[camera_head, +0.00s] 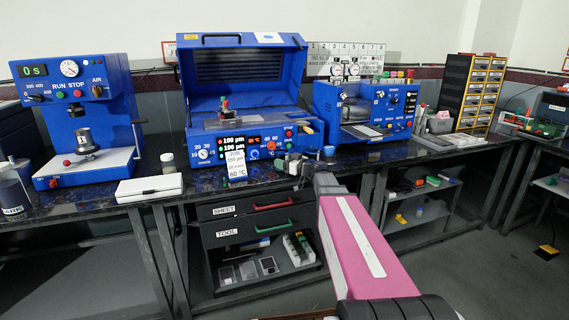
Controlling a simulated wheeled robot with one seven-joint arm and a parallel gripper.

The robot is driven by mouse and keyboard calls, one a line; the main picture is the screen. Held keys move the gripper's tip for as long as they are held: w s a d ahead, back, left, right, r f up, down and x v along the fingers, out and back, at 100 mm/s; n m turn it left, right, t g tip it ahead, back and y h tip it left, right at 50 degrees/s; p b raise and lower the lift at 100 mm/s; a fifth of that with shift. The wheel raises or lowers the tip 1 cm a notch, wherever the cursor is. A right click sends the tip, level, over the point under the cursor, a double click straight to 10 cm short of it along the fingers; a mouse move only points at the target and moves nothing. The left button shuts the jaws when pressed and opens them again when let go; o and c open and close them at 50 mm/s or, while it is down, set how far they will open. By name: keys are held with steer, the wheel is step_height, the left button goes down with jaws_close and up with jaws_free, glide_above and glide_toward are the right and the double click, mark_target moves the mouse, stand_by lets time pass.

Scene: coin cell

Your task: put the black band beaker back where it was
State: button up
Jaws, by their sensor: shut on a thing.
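My gripper (297,170) is small and partly hidden behind my pink and white arm, in front of the blue coating machine in the middle of the bench. It is shut on a small pale thing, apparently the black band beaker (293,158), held near the bench's front edge. The black band cannot be made out at this size. Whether the beaker touches the bench is also unclear.
The blue press (75,125) stands at the left, with a white box (149,188) and a small jar (167,162) beside it. The open-lidded blue coater (243,100) fills the middle. Another blue machine (365,110) and a yellow-black drawer cabinet (475,92) stand to the right.

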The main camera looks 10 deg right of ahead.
steer(key=shift+s+d+f, duration=0.1)
steer(key=shift+f, duration=0.2)
steer(key=o, duration=1)
steer(key=shift+s+d+r, duration=0.1)
steer(key=shift+r, duration=0.05)
steer(key=v, duration=1.1)
steer(key=shift+s+d, duration=0.25)
